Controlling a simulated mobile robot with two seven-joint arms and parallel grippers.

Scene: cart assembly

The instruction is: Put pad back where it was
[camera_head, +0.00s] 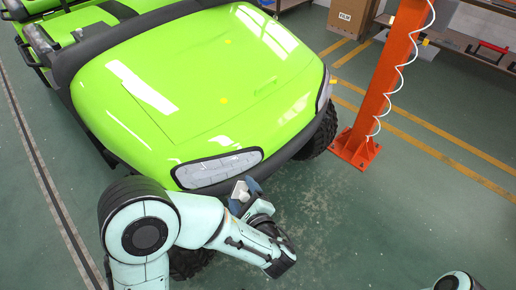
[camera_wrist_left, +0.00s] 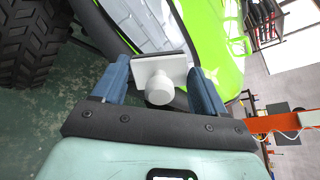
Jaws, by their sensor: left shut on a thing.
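The pad, a white block with a round knob (camera_wrist_left: 160,84), is between the two blue fingers of my left gripper (camera_wrist_left: 160,92) in the left wrist view. The fingers are shut on its sides. In the head view my left gripper (camera_head: 244,191) is at the front of the green cart (camera_head: 190,85), just below its headlight (camera_head: 218,169). The pad's far face is toward the headlight and bumper; I cannot tell whether it touches them. My right gripper is not in view; only a bit of my right arm shows at the bottom right.
An orange post (camera_head: 384,85) with a coiled white hose stands on the floor right of the cart. A cardboard box (camera_head: 352,17) and a workbench (camera_head: 470,50) are at the back. The green floor (camera_head: 420,215) at the right is clear.

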